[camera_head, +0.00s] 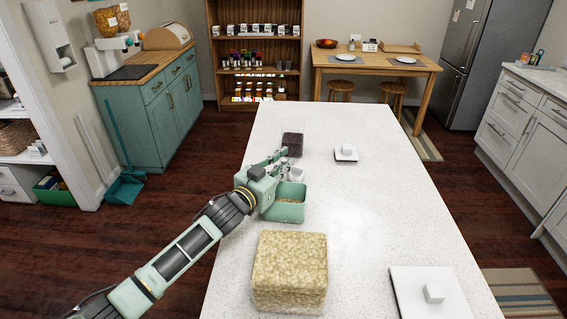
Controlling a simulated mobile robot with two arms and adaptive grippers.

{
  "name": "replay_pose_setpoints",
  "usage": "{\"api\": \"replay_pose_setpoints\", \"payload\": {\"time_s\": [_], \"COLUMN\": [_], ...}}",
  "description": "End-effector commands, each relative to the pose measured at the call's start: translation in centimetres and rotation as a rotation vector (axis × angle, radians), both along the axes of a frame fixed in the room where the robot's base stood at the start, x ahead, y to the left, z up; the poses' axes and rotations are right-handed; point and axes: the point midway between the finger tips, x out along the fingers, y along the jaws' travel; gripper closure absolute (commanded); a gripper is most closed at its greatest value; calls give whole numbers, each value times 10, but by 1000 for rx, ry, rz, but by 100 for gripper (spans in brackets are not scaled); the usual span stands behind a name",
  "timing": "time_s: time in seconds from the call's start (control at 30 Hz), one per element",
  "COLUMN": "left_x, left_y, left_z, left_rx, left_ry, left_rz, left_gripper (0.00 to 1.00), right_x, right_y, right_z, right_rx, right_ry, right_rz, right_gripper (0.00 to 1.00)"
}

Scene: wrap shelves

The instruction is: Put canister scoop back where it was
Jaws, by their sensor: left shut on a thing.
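I cannot tell whether the scoop touches the canister. My right gripper is not in view.
A large yellow textured block (290,270) stands in front of the canister. A dark block (292,144) is just beyond the gripper. A small white lid (346,157) and a large white lid (432,305) lie on the counter (375,205). The counter's right side is mostly clear.

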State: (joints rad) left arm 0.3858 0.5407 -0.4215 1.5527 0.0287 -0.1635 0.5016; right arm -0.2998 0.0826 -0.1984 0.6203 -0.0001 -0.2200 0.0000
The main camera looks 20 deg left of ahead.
Motion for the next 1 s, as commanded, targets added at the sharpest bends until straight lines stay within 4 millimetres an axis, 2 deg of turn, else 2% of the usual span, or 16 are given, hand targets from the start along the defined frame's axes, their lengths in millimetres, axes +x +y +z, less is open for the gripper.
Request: {"api": "replay_pose_setpoints", "payload": {"time_s": [0.23,0.27,0.47,0.73,0.83,1.0], "left_x": [0,0,0,0,0,-24], "left_y": [0,0,0,0,0,6], "left_z": [-4,-4,-4,-4,2,-3], "left_rx": [0,0,0,1,1,1], "left_ry": [0,0,1,2,1,3], "left_rz": [0,0,0,0,-1,-1], "left_gripper": [100,88,71,71,71,71], "right_x": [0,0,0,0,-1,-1], "right_y": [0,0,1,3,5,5], "right_z": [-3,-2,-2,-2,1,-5], "right_rx": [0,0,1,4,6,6], "right_ry": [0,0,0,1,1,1], "right_rz": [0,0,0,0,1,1], "right_gripper": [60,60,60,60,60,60]}}
